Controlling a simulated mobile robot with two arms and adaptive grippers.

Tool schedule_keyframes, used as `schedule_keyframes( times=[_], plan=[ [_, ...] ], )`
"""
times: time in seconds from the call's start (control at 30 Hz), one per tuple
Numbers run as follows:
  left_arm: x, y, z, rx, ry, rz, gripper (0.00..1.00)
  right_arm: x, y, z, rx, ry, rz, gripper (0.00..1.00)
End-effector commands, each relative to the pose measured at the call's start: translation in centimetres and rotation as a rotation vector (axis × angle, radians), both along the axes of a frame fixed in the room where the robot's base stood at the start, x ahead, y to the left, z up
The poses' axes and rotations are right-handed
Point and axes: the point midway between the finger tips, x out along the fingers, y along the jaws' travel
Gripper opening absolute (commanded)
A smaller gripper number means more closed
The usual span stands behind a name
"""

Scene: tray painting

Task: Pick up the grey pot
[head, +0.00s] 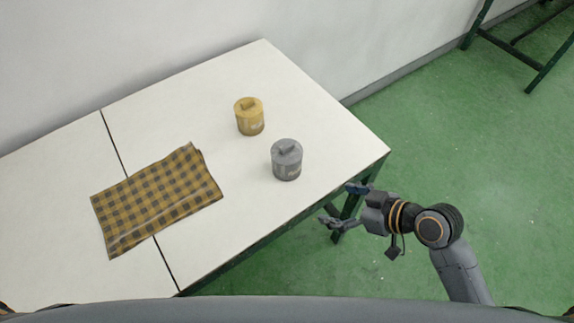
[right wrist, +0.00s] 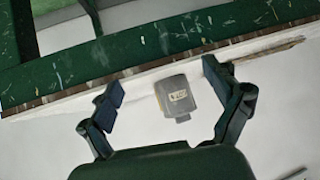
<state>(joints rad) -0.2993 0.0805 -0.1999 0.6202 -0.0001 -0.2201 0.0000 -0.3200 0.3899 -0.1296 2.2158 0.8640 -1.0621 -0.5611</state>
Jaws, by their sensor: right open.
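The grey pot (head: 287,161), a small lidded cylinder with a block-shaped handle on top, stands on the white table near its front right edge. My right gripper (head: 343,205) is open and empty, just off the table's edge, right of and in front of the pot. Its spread fingers also show in the right wrist view (right wrist: 165,95). My left gripper is not in view.
A yellow pot (head: 249,117) stands behind and left of the grey one. A checkered cloth (head: 157,200) lies on the white table (head: 220,240) at the left. A wall (head: 330,45) runs behind the table. Green floor (head: 500,200) is open at the right.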

Motion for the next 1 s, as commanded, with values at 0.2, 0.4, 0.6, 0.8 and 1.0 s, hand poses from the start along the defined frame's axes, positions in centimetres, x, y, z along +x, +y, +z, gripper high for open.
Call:
schedule_keyframes(
  times=[0.2,0.4,0.6,0.8,1.0],
  plan=[
    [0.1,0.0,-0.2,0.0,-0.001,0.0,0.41,1.7,1.1,4.7,0.107,-0.159,0.119,0.89],
    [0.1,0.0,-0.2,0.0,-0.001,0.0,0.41,3.2,1.2,6.4,0.164,-0.227,0.136,0.89],
    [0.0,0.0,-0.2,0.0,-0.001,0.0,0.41,4.8,3.7,5.5,0.174,-0.232,0.137,0.89],
    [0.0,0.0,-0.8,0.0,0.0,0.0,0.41,6.7,6.6,3.8,0.172,-0.231,0.134,0.89],
    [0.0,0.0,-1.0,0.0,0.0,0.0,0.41,7.4,7.8,3.2,0.169,-0.229,0.135,0.89]
  ],
)
